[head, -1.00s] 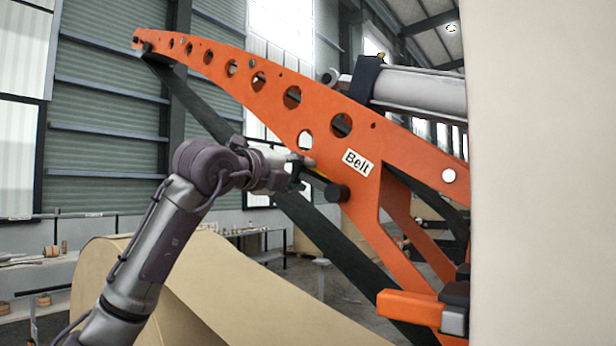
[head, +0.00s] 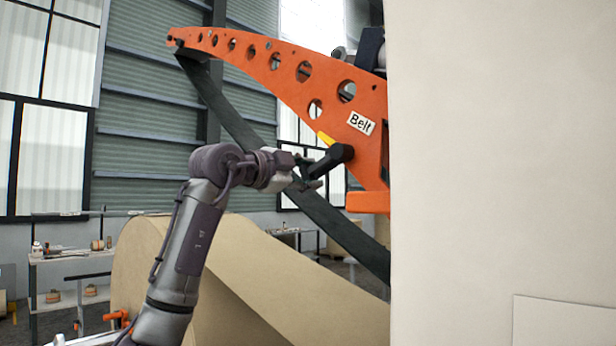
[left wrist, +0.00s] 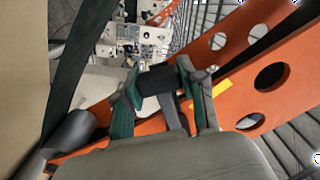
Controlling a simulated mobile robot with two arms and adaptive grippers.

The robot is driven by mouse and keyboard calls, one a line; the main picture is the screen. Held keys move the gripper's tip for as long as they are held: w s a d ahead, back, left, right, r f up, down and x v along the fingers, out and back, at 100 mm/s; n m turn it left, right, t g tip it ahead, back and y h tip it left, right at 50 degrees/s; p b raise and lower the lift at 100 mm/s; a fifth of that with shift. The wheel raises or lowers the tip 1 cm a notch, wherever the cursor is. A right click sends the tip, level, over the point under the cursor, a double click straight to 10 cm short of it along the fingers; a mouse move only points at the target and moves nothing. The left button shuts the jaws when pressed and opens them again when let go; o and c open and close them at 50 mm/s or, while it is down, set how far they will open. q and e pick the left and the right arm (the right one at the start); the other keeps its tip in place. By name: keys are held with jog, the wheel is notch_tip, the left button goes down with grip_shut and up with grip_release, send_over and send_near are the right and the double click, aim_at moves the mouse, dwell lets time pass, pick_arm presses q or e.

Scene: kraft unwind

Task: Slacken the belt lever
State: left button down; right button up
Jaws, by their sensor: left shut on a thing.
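The belt lever (head: 332,156) is a black bar with a round hub, mounted on the orange arm beside the "Belt" label (head: 361,123). A yellow mark (head: 326,138) shows on the arm just above the lever. My left gripper (head: 309,176) is at the lever's outer end, to the lower left of the hub. In the left wrist view, the fingers of my left gripper (left wrist: 157,84) are closed on the black lever end (left wrist: 158,79), one finger on each side. My right gripper is out of view.
The orange arm (head: 285,66) with round holes rises to the upper left. A dark belt (head: 232,122) runs down diagonally behind my left gripper. A large cream surface (head: 490,150) fills the right side. A kraft paper roll (head: 145,260) lies below, with shelves at far left.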

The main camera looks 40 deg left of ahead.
pick_arm(q)
jog(key=shift+d+f+n+b, duration=0.25)
jog(key=shift+f+n+b, duration=0.15)
jog(key=shift+f+n, duration=0.2)
jog(key=shift+d+f+n+b, duration=0.15)
jog(key=shift+n+b, duration=0.15)
jog(key=shift+d, duration=0.1)
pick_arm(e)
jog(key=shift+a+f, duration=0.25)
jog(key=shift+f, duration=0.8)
pick_arm(q)
jog(key=shift+n, duration=0.3)
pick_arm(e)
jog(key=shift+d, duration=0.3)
pick_arm(q)
jog(key=c, duration=0.6)
grip_release()
jog(key=shift+c, duration=0.2)
jog(key=shift+s, duration=0.1)
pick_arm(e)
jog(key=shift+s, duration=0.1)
